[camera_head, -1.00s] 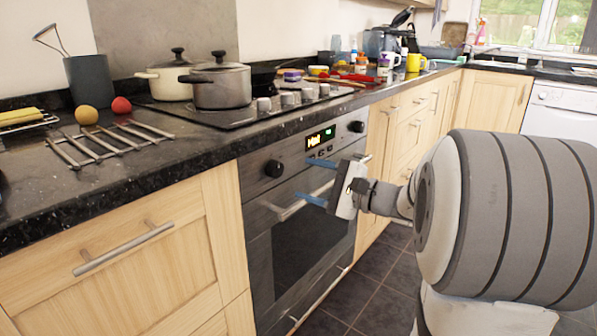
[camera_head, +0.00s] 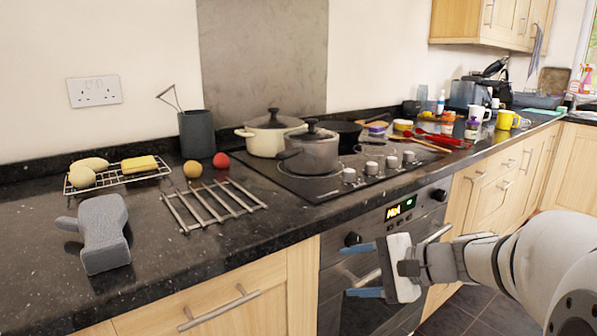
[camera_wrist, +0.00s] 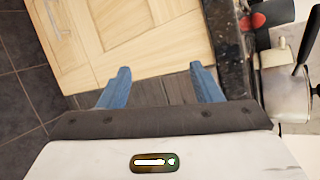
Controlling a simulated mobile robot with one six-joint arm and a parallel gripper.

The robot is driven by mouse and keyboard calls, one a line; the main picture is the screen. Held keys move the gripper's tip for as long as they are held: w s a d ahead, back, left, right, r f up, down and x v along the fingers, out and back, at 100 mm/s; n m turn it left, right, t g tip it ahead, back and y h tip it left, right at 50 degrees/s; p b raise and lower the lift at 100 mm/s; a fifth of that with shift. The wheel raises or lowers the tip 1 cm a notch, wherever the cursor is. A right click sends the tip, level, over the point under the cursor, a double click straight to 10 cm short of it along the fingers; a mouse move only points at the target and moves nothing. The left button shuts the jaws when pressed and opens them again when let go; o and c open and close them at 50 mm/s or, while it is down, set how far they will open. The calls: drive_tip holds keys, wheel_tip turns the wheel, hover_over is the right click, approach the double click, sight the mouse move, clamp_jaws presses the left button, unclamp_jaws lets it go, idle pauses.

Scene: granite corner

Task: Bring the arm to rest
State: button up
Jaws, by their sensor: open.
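In the wrist view my gripper (camera_wrist: 159,88) also shows open and empty, with a wooden cabinet (camera_wrist: 130,30), dark floor tiles (camera_wrist: 25,95) and the counter edge (camera_wrist: 228,50) beyond. My arm reaches in from the right side of the head view.
The black counter (camera_head: 150,262) holds a grey object (camera_head: 104,235), a wire rack (camera_head: 120,178) with yellow items, a metal trivet (camera_head: 213,204), yellow and red balls, and pots (camera_head: 312,152) on the hob. Open floor (camera_head: 468,308) lies below the arm.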

drive_tip(key=s+a+r+n+g+h+p, duration=0.2)
drive_tip(key=s+r+n+g+h+p, duration=0.25)
drive_tip(key=s+r+p, duration=0.65)
drive_tip(key=s+d+r+n+h+p, duration=0.4)
drive_tip(key=d+r+n+h+p, duration=0.1)
drive_tip(key=p, duration=0.8)
drive_tip(key=shift+d+r+n+t+h, duration=0.25)
drive_tip(key=shift+r+n+t+h, duration=0.1)
drive_tip(key=shift+r+n+h, duration=0.5)
drive_tip(key=shift+c, duration=0.3)
